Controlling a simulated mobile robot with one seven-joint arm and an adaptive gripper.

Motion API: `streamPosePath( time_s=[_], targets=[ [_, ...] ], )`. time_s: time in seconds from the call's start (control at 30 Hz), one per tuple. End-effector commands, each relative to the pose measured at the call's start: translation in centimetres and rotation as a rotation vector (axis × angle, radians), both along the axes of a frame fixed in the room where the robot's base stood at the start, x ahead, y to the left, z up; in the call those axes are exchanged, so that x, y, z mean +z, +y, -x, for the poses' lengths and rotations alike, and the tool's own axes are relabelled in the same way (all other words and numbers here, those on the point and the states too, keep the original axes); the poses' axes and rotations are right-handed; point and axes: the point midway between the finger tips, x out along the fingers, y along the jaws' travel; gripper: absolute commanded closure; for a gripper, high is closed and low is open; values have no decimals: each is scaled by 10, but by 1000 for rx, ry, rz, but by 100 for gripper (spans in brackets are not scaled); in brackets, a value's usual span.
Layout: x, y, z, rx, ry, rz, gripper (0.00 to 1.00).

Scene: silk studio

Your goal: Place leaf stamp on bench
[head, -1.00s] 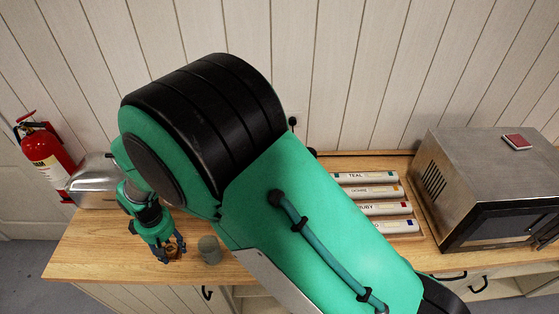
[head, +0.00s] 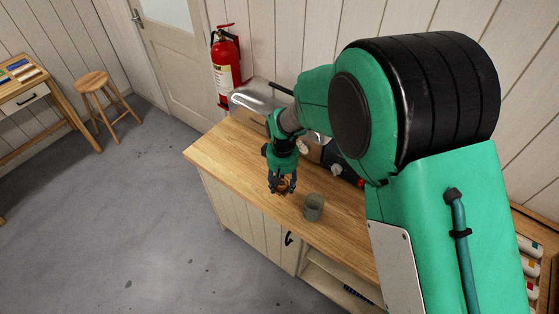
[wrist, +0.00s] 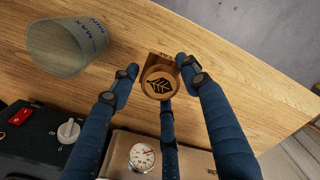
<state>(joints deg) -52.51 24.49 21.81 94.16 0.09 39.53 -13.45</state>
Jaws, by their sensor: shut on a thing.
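The leaf stamp (wrist: 161,78) is a brown wooden piece with a dark leaf mark on its round face, seen in the wrist view. My gripper (head: 282,186) is shut on it, and its blue fingers (wrist: 160,88) sit around the stamp. In the head view the stamp is a small brown shape (head: 284,184) partly hidden between the fingers. It is over the wooden top of the counter (head: 228,148), near its front edge; I cannot tell whether it touches. Which surface is the bench is not marked; a wooden table (head: 42,104) also stands at the far left.
A grey-green cup (head: 314,207) stands just right of my gripper. A shiny metal machine with a gauge (wrist: 142,157) and knob stands behind. A fire extinguisher (head: 226,72) hangs on the wall. A stool (head: 106,101) is beside the left table. Open floor lies between table and counter.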

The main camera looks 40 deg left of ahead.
Motion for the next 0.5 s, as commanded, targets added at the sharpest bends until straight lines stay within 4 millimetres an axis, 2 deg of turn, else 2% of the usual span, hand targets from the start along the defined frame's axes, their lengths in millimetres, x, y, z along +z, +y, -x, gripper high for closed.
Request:
streamPosePath(
  time_s=[0.5],
  targets=[
    [-8,59,-48,0,0,1,80]
  ],
)
